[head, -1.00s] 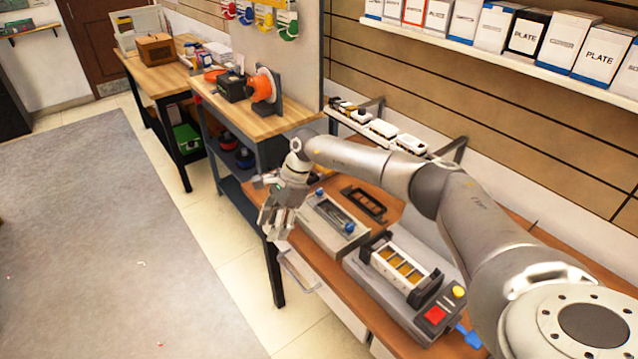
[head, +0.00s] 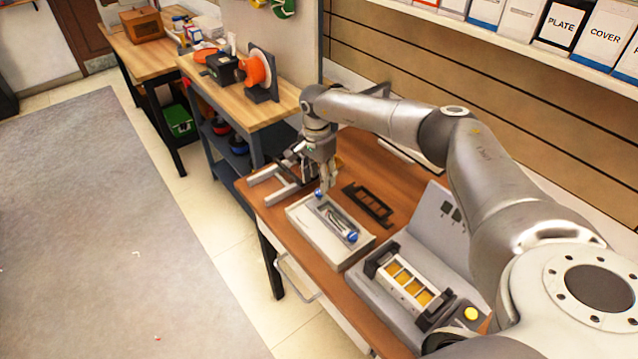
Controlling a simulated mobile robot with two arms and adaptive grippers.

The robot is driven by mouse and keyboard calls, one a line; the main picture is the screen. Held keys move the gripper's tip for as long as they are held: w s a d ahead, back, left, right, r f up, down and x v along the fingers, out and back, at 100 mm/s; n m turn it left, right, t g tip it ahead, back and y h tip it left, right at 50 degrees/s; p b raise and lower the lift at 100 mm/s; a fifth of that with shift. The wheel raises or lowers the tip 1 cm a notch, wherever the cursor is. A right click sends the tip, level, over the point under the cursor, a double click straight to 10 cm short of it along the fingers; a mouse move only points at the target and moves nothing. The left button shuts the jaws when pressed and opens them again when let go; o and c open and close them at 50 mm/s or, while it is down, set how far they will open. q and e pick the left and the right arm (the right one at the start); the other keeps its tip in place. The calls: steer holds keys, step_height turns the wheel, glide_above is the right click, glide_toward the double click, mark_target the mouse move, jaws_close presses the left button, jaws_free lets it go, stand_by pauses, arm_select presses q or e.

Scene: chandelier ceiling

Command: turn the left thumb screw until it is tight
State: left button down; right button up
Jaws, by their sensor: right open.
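A grey fixture (head: 329,252) lies on the brown bench, with a recess in its top holding a light metal part. It has two blue thumb screws. The left thumb screw (head: 319,193) is at its far-left end, and the other blue screw (head: 352,236) is at its near-right end. My right gripper (head: 327,187) is open and points down right beside the left thumb screw. Its fingers partly overlap the screw's surroundings, and I cannot tell whether they touch it. My left gripper is not in view.
A black slotted frame (head: 367,204) lies right of the fixture. A grey device with yellow cells (head: 405,281) and a yellow button (head: 471,313) stands nearer. A grey bracket (head: 268,176) lies at the bench's far-left end. A wooden table (head: 285,112) stands beyond.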

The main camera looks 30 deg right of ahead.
mark_target(319, 195)
step_height(319, 195, down, 3)
steer(key=shift+w+d, duration=0.1)
steer(key=shift+f+p, duration=0.3)
steer(key=shift+f, duration=0.35)
steer(key=shift+c, duration=0.5)
steer(key=c, duration=0.5)
jaws_close()
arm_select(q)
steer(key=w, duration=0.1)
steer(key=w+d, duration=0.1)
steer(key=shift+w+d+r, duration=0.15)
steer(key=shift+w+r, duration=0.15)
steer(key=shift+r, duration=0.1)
